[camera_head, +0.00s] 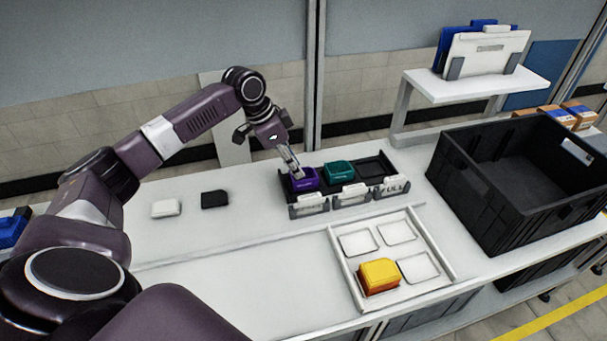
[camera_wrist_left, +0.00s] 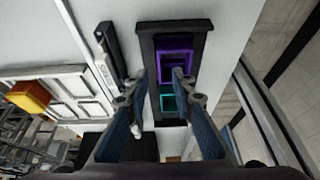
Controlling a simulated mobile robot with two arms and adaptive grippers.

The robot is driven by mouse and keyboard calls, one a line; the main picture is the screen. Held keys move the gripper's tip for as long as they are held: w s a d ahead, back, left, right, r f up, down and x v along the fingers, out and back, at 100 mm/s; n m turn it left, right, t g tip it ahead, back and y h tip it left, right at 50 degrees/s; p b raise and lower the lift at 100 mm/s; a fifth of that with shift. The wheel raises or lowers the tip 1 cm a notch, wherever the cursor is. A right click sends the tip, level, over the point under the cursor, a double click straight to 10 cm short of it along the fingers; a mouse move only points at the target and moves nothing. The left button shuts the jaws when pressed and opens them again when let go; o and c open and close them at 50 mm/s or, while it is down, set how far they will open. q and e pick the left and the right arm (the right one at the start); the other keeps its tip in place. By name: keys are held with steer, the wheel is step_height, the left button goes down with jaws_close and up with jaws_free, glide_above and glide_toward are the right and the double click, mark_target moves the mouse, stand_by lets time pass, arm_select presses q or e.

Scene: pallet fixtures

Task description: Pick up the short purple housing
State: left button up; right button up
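The short purple housing (camera_head: 305,181) sits in the left slot of a black holder (camera_head: 374,189). In the left wrist view the purple housing (camera_wrist_left: 176,48) looks like an open-topped box, partly covered by a finger. My left gripper (camera_head: 294,166) is just above it, pointing down. In the wrist view my left gripper's (camera_wrist_left: 161,78) fingers are spread apart with nothing between them, and the right fingertip overlaps the purple housing. I cannot tell whether they touch. My right gripper is not in view.
A teal housing (camera_head: 339,171) sits beside the purple one; the holder's right slot is empty. A white pallet (camera_head: 409,244) holds a yellow-orange housing (camera_head: 379,275). A large black crate (camera_head: 493,213) stands at right. White (camera_head: 166,208) and black (camera_head: 214,199) pieces lie left.

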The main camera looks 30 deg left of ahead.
mark_target(304, 181)
arm_select(q)
steer(key=shift+w+d+f+p, duration=0.25)
steer(key=shift+d+f+p, duration=0.2)
steer(key=shift+f, duration=0.4)
steer(key=x, duration=0.3)
steer(key=shift+w+f+p, duration=0.25)
steer(key=shift+f+p, duration=0.05)
steer(key=shift+p, duration=0.1)
steer(key=shift+d+f, duration=0.1)
steer(key=shift+f, duration=0.15)
steer(key=shift+c, duration=0.7)
jaws_close()
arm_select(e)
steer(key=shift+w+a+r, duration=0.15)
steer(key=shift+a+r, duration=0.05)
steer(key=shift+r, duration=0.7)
